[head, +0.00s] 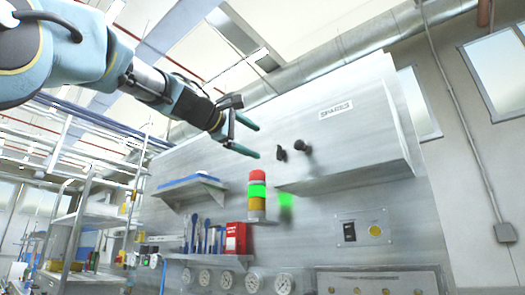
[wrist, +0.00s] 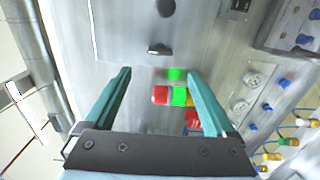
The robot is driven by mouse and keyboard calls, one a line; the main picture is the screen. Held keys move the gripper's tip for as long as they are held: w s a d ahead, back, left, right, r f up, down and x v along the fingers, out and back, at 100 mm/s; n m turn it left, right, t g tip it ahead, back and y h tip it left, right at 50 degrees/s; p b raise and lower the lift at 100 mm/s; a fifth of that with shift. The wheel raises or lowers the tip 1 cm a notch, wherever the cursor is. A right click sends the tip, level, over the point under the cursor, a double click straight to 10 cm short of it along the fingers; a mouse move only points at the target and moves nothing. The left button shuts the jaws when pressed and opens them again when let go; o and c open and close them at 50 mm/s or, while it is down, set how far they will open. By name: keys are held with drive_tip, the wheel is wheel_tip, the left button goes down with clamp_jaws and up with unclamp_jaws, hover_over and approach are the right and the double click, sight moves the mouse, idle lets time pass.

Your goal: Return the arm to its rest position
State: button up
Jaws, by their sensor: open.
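My gripper (head: 250,138) is raised at the upper middle of the head view, in front of a metal wall panel. Its two teal fingers are spread apart with nothing between them. In the wrist view my gripper (wrist: 160,90) also shows open, the fingers pointing toward the panel. My arm reaches in from the upper left of the head view. A stack light (head: 257,196) with red, green and amber sections stands below the fingertips, apart from them. In the wrist view the stack light (wrist: 178,96) appears between the fingers, farther off.
A grey cabinet labelled SPARES (head: 345,150) juts out at right. A shelf with a blue item (head: 188,182), a tool shelf with a red box (head: 236,236) and several gauges (head: 228,279) are lower. Metal shelving (head: 75,230) stands at left.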

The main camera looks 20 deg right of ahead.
drive_tip(key=shift+s+a, duration=0.25)
drive_tip(key=shift+a, duration=0.35)
drive_tip(key=w+a+f+y, duration=0.1)
drive_tip(key=w+f+y, duration=0.25)
drive_tip(key=f, duration=0.55)
drive_tip(key=w+a+f+y, duration=0.1)
drive_tip(key=w+f+y, duration=0.1)
drive_tip(key=w+f, duration=0.5)
drive_tip(key=a+f+m+g+y, duration=0.15)
drive_tip(key=a+f, duration=0.25)
drive_tip(key=f, duration=0.9)
drive_tip(key=a+f+y, duration=0.3)
drive_tip(key=a+f, duration=0.2)
drive_tip(key=f, duration=0.7)
drive_tip(key=s+a+f+m+g+y, duration=0.2)
drive_tip(key=s+a+f, duration=0.3)
drive_tip(key=f, duration=0.4)
drive_tip(key=s+a+f+m+g+y, duration=0.1)
drive_tip(key=s+a+f, duration=0.4)
drive_tip(key=f, duration=0.4)
drive_tip(key=s+a+f+m+g+y, duration=0.2)
drive_tip(key=s+a+f, duration=0.3)
drive_tip(key=f, duration=0.3)
drive_tip(key=shift+s+a+f+m+g+y+p, duration=0.2)
drive_tip(key=shift+s+f+m+g+y+p, duration=0.1)
drive_tip(key=shift+s+f+m+g+p, duration=0.15)
